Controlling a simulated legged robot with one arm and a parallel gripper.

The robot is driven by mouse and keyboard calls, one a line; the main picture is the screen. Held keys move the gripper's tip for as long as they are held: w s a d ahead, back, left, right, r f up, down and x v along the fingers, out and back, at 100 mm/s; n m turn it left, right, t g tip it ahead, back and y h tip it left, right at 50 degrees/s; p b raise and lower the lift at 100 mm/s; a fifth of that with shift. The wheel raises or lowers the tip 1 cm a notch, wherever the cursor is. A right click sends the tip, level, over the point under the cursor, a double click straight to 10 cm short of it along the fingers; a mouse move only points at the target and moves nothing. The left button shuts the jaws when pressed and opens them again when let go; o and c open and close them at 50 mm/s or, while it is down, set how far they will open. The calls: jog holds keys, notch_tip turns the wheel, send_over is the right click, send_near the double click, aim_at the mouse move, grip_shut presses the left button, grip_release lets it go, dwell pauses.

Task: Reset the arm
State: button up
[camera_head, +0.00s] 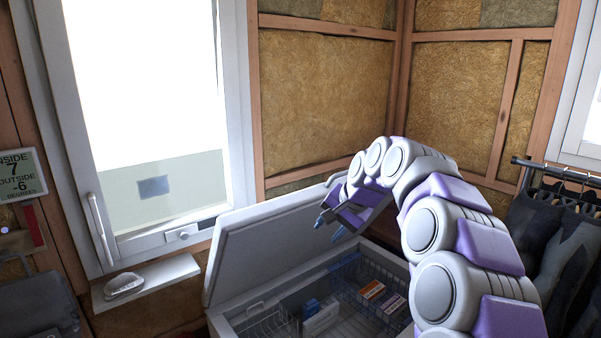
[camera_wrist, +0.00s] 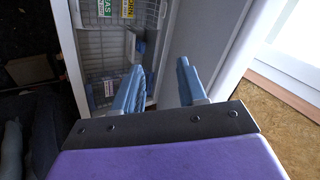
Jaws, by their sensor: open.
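My arm, white and purple, rises from the lower right of the head view and bends over to the left. My gripper (camera_head: 329,226) hangs above an open chest freezer (camera_head: 222,312), near its raised lid (camera_head: 262,246). In the wrist view the two blue fingers of my gripper (camera_wrist: 159,88) stand apart with nothing between them. The freezer's inside and the lid's pale inner face (camera_wrist: 204,40) show beyond the fingers. My arm hides part of the freezer's right side.
Boxes (camera_head: 373,290) and wire baskets (camera_head: 262,322) lie inside the freezer. A tall window (camera_head: 150,120) and a small sill (camera_head: 147,282) are at the left. Dark clothes (camera_head: 560,240) hang on a rail at the right. Insulated walls stand behind.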

jog(key=s+d+f+n+g+h+b, duration=0.1)
jog(key=s+f, duration=0.6)
jog(key=s, duration=0.9)
jog(key=s+d+f+n+g+h+b, duration=0.2)
jog(key=s+f, duration=0.5)
jog(key=s, duration=0.9)
jog(key=s+d+f+n+g+h+b, duration=0.1)
jog(key=s+d+f+n+g, duration=0.2)
jog(key=s+f, duration=0.4)
jog(key=s+d, duration=0.1)
jog(key=s, duration=0.8)
jog(key=shift+g, duration=0.4)
jog(key=shift+a, duration=0.1)
